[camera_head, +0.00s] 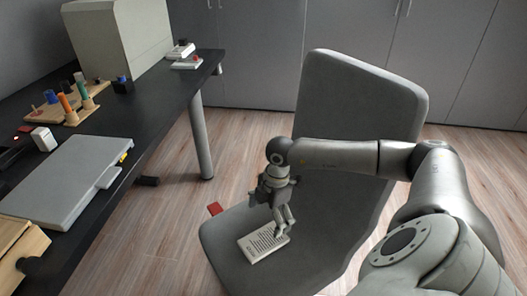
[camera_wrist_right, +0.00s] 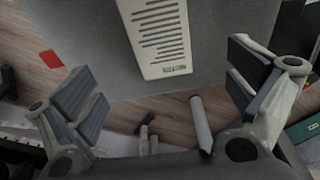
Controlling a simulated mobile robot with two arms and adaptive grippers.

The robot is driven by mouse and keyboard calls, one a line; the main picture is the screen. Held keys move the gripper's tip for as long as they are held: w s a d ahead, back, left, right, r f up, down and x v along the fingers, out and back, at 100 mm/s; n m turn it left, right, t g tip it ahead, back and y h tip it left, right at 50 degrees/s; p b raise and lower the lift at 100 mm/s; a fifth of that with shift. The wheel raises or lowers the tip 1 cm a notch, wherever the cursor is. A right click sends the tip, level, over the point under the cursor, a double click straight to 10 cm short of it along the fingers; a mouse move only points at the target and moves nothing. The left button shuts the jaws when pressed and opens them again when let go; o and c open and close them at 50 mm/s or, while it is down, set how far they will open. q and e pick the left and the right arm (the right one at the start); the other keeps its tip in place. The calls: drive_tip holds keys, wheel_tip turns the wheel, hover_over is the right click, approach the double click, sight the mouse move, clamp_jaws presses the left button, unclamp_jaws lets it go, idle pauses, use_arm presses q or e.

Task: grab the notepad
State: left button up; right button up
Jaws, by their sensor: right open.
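The notepad (camera_head: 263,243) is a small white pad with dark printed lines. It lies flat on the grey seat of the chair (camera_head: 225,236). In the right wrist view the notepad (camera_wrist_right: 158,38) shows at the top centre, ahead of the fingers and between their lines. My right gripper (camera_head: 283,224) points down at the right part of the notepad in the head view. In the wrist view its two fingers (camera_wrist_right: 163,88) are spread wide with nothing between them. Whether a fingertip touches the pad I cannot tell. My left gripper is not in view.
The chair's tall backrest (camera_head: 370,100) stands behind my right arm. A dark desk (camera_head: 150,118) at left holds a grey flat case (camera_head: 68,178), a wooden peg board (camera_head: 72,105) and a large box (camera_head: 115,38). A red item (camera_head: 214,208) shows at the seat's edge.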

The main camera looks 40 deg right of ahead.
hover_over(263, 240)
drive_tip(key=f, duration=0.2)
drive_tip(key=d+f, duration=0.1)
drive_tip(key=f, duration=0.1)
drive_tip(key=shift+s+f+b, duration=0.2)
drive_tip(key=shift+f+b, duration=0.1)
drive_tip(key=shift+b, duration=0.05)
drive_tip(key=f, duration=0.1)
drive_tip(key=f+b, duration=0.1)
drive_tip(key=f, duration=0.3)
drive_tip(key=shift+w+a, duration=0.15)
drive_tip(key=shift+a, duration=0.2)
drive_tip(key=c, duration=1.1)
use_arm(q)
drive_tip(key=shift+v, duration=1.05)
use_arm(e)
drive_tip(key=shift+c, duration=0.2)
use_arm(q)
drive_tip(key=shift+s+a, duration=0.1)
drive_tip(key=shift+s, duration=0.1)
use_arm(e)
drive_tip(key=shift+r, duration=0.15)
